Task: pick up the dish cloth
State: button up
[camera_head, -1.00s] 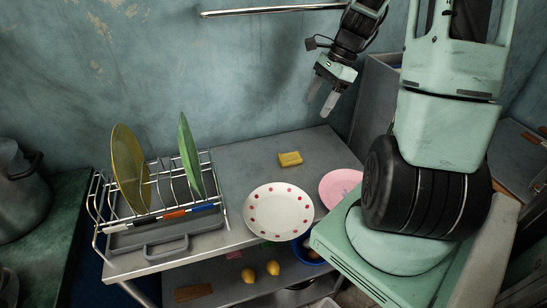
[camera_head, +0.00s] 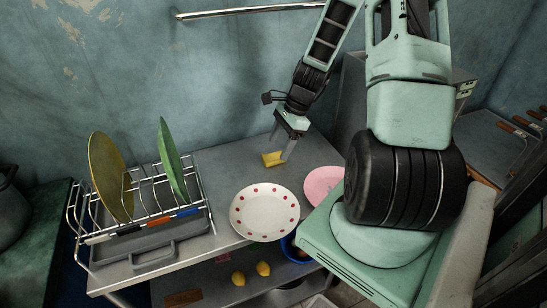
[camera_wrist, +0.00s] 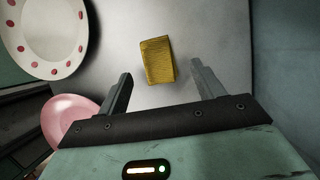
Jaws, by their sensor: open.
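The yellow dish cloth (camera_head: 272,159) lies folded on the grey metal table, behind the dotted plate. In the wrist view the cloth (camera_wrist: 157,60) lies ahead of and roughly between the two fingers. My gripper (camera_head: 282,146) is close above the cloth, and one finger overlaps its right end in the head view. In the wrist view my gripper (camera_wrist: 161,84) is open with nothing between its fingers. Whether a finger touches the cloth cannot be told.
A white plate with red dots (camera_head: 264,212) and a pink plate (camera_head: 322,186) lie nearby on the table (camera_head: 222,165). A dish rack (camera_head: 146,225) with a yellow plate (camera_head: 108,177) and a green plate (camera_head: 173,158) stands left. The wall is behind. Lemons (camera_head: 263,268) lie on the lower shelf.

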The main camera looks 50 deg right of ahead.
aim_at(275, 154)
jog(key=x, duration=0.3)
jog(key=shift+a, duration=0.2)
jog(key=c, duration=1.1)
jog(key=shift+c, duration=0.3)
notch_tip(275, 154, up, 10)
